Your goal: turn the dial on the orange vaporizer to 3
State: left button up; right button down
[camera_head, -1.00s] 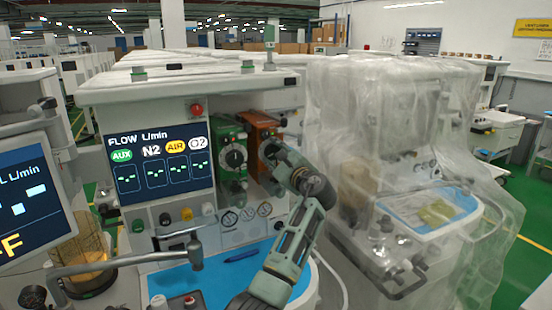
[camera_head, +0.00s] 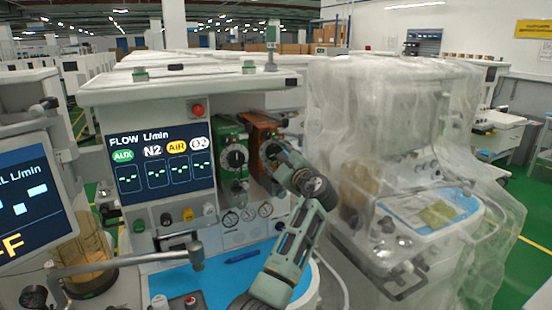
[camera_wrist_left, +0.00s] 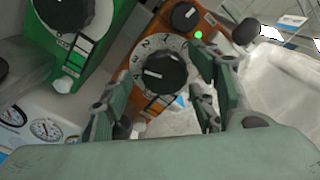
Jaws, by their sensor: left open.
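The orange vaporizer (camera_head: 262,132) is mounted on the anaesthesia cart, right of the green vaporizer (camera_head: 231,138). In the left wrist view, its black dial (camera_wrist_left: 160,73) sits on a white numbered ring. A white mark on the knob points toward the left; the number it meets is not clear. My left gripper (camera_wrist_left: 160,103) is open, with its fingers on either side of the dial and apart from the knob as far as I can tell. In the head view my left gripper (camera_head: 277,160) is in front of the orange vaporizer and partly hides it. My right gripper is not in view.
A smaller black knob (camera_wrist_left: 184,17) sits above the dial. The green vaporizer's dial (camera_wrist_left: 65,10) is close on the left. A plastic-covered cart (camera_head: 390,130) stands to the right. A blue worktop (camera_head: 205,278) with a pen lies below, and a flow screen (camera_head: 162,163) is left.

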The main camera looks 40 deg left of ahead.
pick_arm(q)
jog(key=v, duration=1.2)
jog(key=shift+f, duration=0.15)
